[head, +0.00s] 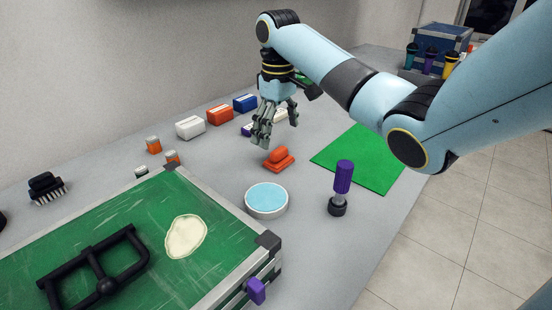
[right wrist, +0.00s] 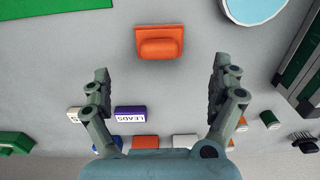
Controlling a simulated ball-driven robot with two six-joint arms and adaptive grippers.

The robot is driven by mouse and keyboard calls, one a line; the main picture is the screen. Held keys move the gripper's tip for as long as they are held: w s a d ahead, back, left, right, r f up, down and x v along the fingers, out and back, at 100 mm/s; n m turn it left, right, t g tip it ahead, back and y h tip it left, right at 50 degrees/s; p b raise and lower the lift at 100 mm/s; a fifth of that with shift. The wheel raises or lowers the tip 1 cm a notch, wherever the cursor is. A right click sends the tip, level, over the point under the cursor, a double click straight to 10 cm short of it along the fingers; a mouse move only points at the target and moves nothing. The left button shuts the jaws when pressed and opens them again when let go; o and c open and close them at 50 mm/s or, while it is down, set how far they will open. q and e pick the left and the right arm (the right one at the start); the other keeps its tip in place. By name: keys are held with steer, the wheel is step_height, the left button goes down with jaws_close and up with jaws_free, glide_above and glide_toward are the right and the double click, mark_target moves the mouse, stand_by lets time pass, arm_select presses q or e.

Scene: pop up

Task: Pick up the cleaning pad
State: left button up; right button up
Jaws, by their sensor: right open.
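The cleaning pad appears to be the orange block with a raised grip (head: 279,160), lying flat on the grey table. My right gripper (head: 278,136) is open and empty above and slightly behind it, fingers pointing down. In the right wrist view the orange pad (right wrist: 160,42) lies beyond the fingertips, roughly centred between the two spread fingers and apart from them. My left gripper is not in view.
A round blue-topped dish (head: 266,199) and a purple-handled tool (head: 341,187) stand near the pad. A green mat (head: 359,158) lies to its right. A green-topped case (head: 115,230) fills the left front. Small boxes (head: 219,114) line the back.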

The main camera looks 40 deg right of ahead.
mark_target(279, 150)
steer(key=shift+w+f, duration=0.1)
steer(key=shift+f, duration=0.8)
steer(key=f, duration=0.1)
steer(key=f+b, duration=0.1)
steer(key=f, duration=0.2)
steer(key=shift+s+f, duration=0.15)
steer(key=shift+s, duration=0.15)
steer(key=shift+d+f, duration=0.1)
steer(key=shift+f, duration=0.3)
steer(key=shift+c, duration=1.5)
steer(key=c, duration=0.9)
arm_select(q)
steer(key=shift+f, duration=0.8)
arm_select(e)
steer(key=shift+r, duration=0.1)
